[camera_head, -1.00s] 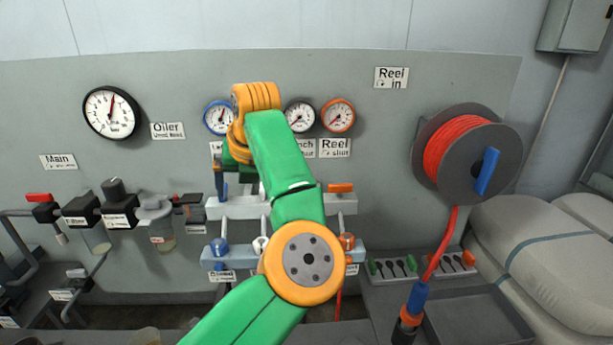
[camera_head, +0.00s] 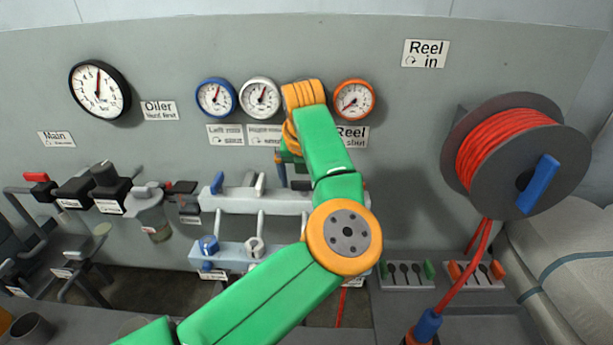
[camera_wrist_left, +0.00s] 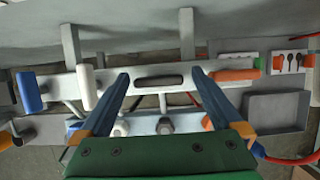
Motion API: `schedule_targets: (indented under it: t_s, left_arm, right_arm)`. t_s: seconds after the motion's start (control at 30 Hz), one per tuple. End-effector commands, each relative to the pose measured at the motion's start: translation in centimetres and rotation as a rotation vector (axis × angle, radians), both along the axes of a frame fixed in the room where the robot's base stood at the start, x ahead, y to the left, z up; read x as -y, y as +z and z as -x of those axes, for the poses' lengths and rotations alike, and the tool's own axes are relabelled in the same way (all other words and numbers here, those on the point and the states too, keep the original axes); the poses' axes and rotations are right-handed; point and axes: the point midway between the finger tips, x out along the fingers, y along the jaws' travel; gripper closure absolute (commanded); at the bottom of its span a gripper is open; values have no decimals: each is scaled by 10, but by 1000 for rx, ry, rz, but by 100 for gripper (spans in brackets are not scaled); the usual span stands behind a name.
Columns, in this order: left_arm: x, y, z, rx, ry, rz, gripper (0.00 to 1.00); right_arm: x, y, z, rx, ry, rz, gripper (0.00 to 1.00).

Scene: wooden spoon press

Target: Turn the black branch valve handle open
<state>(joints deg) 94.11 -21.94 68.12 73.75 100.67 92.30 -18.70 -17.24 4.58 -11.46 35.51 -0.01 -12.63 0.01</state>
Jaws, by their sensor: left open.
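The black branch valve handle (camera_wrist_left: 160,82) lies crosswise along the pale manifold bar (camera_wrist_left: 58,88) in the left wrist view, in line with the bar. My left gripper (camera_wrist_left: 160,73) is open, with one blue finger on each side of the handle and a gap at both ends. I cannot tell how far above the handle the fingertips are. In the head view the left gripper (camera_head: 284,172) is over the right half of the manifold (camera_head: 240,200), and the arm largely hides the black handle. My right gripper is not in view.
The blue handle (camera_head: 217,182) and white handle (camera_head: 260,184) stand crosswise to the bar, left of the gripper. An orange handle (camera_wrist_left: 237,75) lies along the bar to the right. Gauges, including a blue one (camera_head: 216,97), hang above. The red hose reel (camera_head: 515,155) is farther right.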

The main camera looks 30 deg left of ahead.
Motion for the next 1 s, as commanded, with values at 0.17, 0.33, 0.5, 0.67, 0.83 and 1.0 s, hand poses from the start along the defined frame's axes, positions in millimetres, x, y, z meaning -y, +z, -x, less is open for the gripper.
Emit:
schedule_targets:
  t_s: [0.17,0.33,0.5,0.67,0.83,1.0]
  left_arm:
    - [0,0,0,0,0,-1,38]
    - [0,1,0,1,1,-1,78]
    - [0,1,0,0,13,-1,78]
    - [0,2,0,0,69,-4,78]
    - [1,4,-1,0,185,-4,78]
    - [1,6,-2,0,341,-6,78]
  right_arm:
    - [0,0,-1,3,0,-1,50]
    - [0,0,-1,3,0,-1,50]
    - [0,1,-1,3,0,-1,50]
    - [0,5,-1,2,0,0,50]
    - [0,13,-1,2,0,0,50]
    - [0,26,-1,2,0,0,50]
